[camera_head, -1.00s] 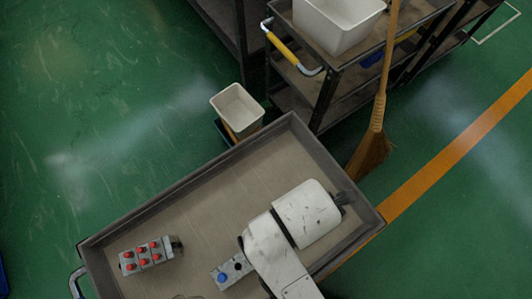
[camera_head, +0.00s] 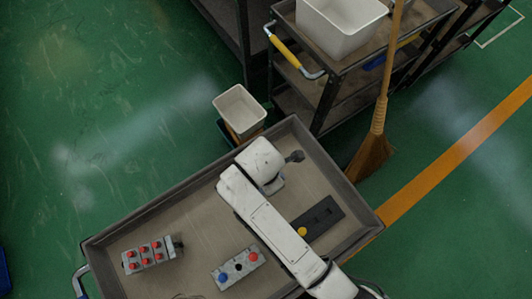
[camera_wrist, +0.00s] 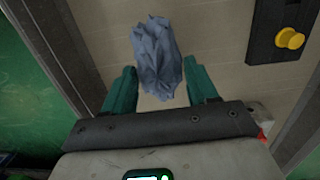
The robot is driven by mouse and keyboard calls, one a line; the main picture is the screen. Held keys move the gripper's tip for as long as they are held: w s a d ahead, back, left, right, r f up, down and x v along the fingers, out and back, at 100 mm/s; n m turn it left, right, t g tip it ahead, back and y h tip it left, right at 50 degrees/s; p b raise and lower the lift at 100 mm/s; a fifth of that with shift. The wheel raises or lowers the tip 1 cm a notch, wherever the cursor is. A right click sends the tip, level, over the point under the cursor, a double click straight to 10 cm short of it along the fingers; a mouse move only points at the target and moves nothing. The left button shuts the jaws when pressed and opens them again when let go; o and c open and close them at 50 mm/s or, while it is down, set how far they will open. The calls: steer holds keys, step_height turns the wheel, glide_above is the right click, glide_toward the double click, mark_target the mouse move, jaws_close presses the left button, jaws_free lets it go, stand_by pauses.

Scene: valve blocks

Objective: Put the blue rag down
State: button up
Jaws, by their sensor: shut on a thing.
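The blue rag (camera_wrist: 156,52) is a crumpled grey-blue cloth in the wrist view, at the top middle. My gripper (camera_wrist: 161,82) has teal fingers on either side of the rag's lower end and is shut on it. Beyond the rag lies the beige floor of the cart tray (camera_wrist: 217,35); the gap between them is hard to judge. In the head view my white arm reaches over the tray (camera_head: 205,202), and the rag and fingers are hidden there.
A black block with a yellow knob (camera_head: 320,217) lies on the tray's right side; the knob (camera_wrist: 290,38) also shows top right in the wrist view. A grey block with blue and red buttons (camera_head: 238,267) and a red-button block (camera_head: 148,254) lie nearer. The tray's middle left is bare.

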steer(key=shift+w+f, duration=0.3)
steer(key=shift+a+f, duration=0.1)
steer(key=shift+f, duration=1.45)
steer(key=o, duration=1)
steer(key=shift+f, duration=0.1)
steer(key=shift+o, duration=0.2)
steer(key=r, duration=1.2)
steer(key=shift+s+a+r, duration=0.1)
steer(key=shift+s+a, duration=0.25)
steer(key=shift+s, duration=0.05)
